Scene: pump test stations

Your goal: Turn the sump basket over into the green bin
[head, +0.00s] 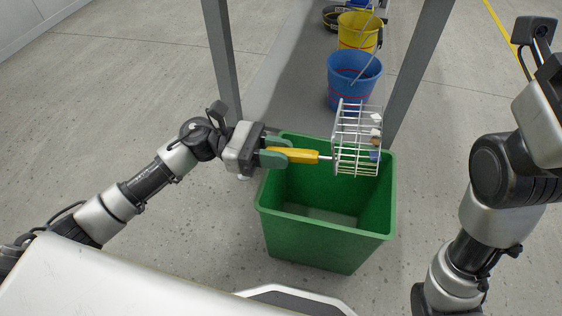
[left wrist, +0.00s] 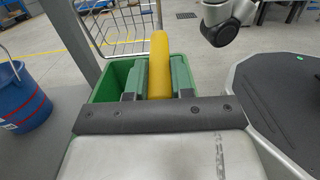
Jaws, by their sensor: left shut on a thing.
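The sump basket (head: 351,140) is a wire cage with a yellow handle (head: 297,156). My left gripper (head: 288,156) is shut on the yellow handle and holds the basket over the back part of the green bin (head: 327,243). Small pieces, one blue and others pale or brown, show at the right side of the basket. The bin stands on the floor, and its visible bottom looks empty. In the left wrist view the yellow handle (left wrist: 160,65) rises between the fingers, with part of the basket's wire (left wrist: 113,28) beyond and the green bin (left wrist: 109,82) below. The right gripper is out of view.
A blue bucket (head: 354,78) and a yellow bucket (head: 360,32) stand behind the bin. Grey posts (head: 222,60) rise on both sides of them. My right arm is at the right. The floor left of the bin is clear.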

